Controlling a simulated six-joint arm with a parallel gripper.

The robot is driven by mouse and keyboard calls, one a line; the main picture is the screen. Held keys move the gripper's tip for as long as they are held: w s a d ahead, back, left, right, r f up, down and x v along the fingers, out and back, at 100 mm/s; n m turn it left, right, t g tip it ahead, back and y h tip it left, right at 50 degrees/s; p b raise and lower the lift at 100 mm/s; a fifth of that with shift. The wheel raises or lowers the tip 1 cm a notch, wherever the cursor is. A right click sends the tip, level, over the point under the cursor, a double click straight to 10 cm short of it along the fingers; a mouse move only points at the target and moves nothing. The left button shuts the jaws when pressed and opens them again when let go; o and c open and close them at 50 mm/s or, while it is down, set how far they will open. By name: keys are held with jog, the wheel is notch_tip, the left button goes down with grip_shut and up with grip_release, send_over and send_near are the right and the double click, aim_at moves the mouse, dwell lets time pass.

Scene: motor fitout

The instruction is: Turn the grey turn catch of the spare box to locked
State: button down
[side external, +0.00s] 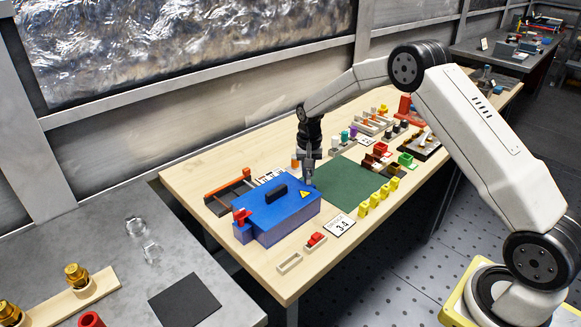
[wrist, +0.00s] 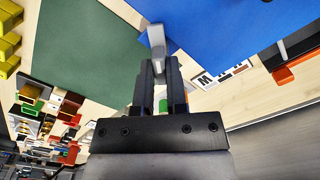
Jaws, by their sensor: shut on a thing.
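The spare box is a blue box (side external: 270,222) with a black handle (side external: 277,192) on its lid and a yellow warning triangle. Its blue surface also fills the top right of the wrist view (wrist: 225,25). My gripper (side external: 307,181) points down at the box's far right edge. In the wrist view its fingers (wrist: 157,62) are shut on the grey turn catch (wrist: 157,38), a small light-grey bar at the blue edge. The fingers hide part of the catch, and I cannot tell its exact angle. A red catch (side external: 241,216) is at the box's left end.
A green mat (side external: 350,185) lies right of the box. Yellow blocks (side external: 378,198) line the front edge, with a "34" card (side external: 340,227) and a small tray with a red part (side external: 315,242) nearby. An orange-and-black rack (side external: 230,192) stands behind the box.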

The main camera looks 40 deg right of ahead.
aim_at(308, 171)
jog(key=m, duration=0.4)
jog(key=shift+m, duration=0.3)
jog(key=m, duration=0.5)
dwell(0.4)
jog(key=c, duration=0.7)
grip_release()
jog(key=shift+o, duration=0.2)
jog(key=shift+r, duration=0.1)
jog(key=shift+r, duration=3.85)
